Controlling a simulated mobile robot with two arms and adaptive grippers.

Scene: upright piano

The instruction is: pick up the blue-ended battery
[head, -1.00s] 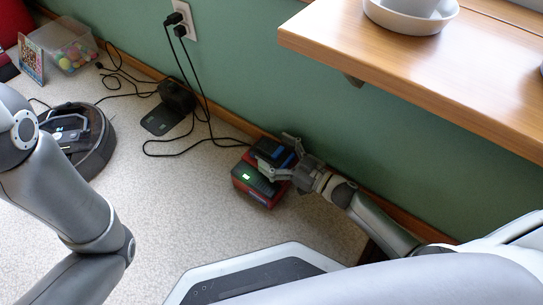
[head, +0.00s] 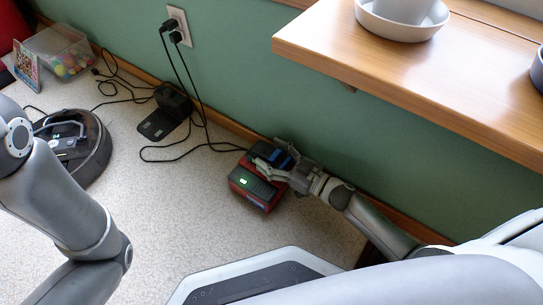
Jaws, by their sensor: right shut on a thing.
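The blue-ended battery (head: 283,157) is a dark block with blue on it, at the back of a red and black charger (head: 250,188) on the floor by the wall. The charger shows a small green light. My right gripper (head: 272,167) is shut on the battery, with its fingers partly covering it. I cannot tell whether the battery is still seated in the charger. My left arm (head: 60,190) comes in from the left, and its gripper is out of view.
A wooden shelf (head: 430,85) with a white bowl (head: 402,27) juts out above, at the right. A robot vacuum (head: 88,160), its dock (head: 165,122), black cables and a clear bin of balls (head: 62,50) are on the left. Carpet in the middle is clear.

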